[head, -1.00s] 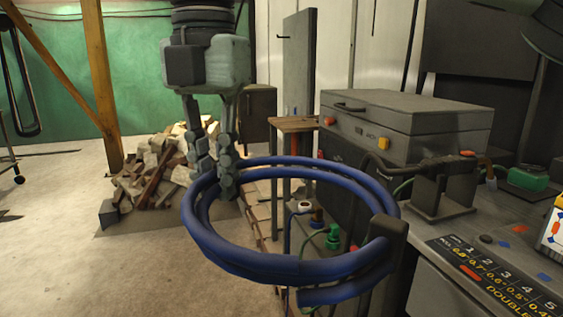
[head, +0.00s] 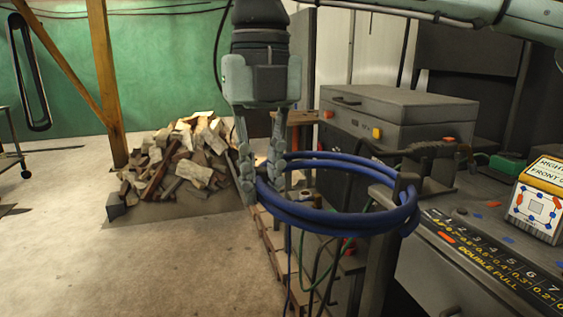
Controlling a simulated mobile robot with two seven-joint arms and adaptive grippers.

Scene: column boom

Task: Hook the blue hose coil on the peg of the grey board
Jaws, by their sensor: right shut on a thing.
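The blue hose coil (head: 325,219) hangs roughly level in the middle of the head view, with a dark band at its right side. My right gripper (head: 261,172) is shut on the left side of the coil, its fingers pointing down. The grey board (head: 304,50) stands upright behind, and only a narrow strip of it shows to the right of my gripper. Its peg is hidden behind my gripper. The coil is in front of the board and lower, apart from it. My left gripper is not in view.
A grey case (head: 400,115) and a bench with a printed dark strip (head: 490,262) stand at the right, close to the coil. A small wooden table (head: 303,118) is behind the coil. A rubble pile (head: 180,165) lies at left; the floor in front is clear.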

